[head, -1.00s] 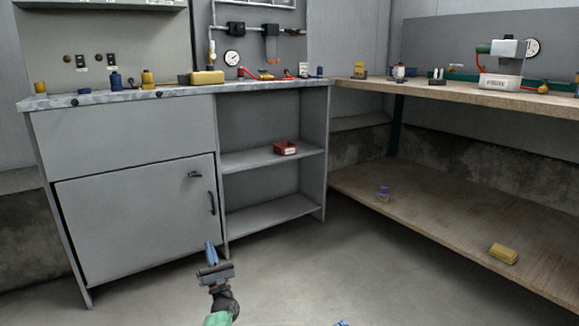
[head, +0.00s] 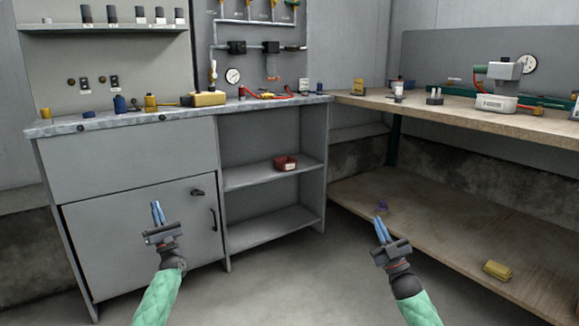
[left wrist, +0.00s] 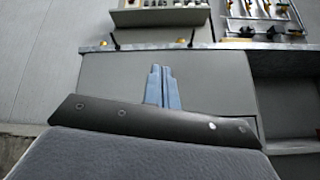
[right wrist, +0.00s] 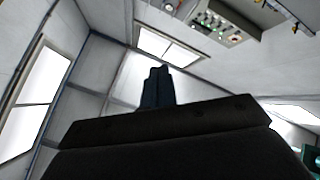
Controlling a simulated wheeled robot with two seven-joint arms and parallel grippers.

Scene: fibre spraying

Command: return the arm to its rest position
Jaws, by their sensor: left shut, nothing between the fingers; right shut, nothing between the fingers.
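My left gripper (head: 158,213) is in front of the grey cabinet's lower door, shut and empty, its blue fingers together and pointing up. Its fingers also show in the left wrist view (left wrist: 162,88), with the cabinet front behind them. My right gripper (head: 381,230) is in front of the wooden bench's lower shelf, shut and empty, its blue fingers pointing up and slightly left. Its fingers also show in the right wrist view (right wrist: 158,87), against the far walls and ceiling. Neither gripper appears to touch anything.
The grey cabinet (head: 125,165) stands ahead on the left, with a red bin (head: 285,163) on its open shelf. The wooden bench (head: 465,115) is at right; its lower shelf (head: 430,225) holds a purple item (head: 382,206) and a yellow block (head: 497,270). Floor between is clear.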

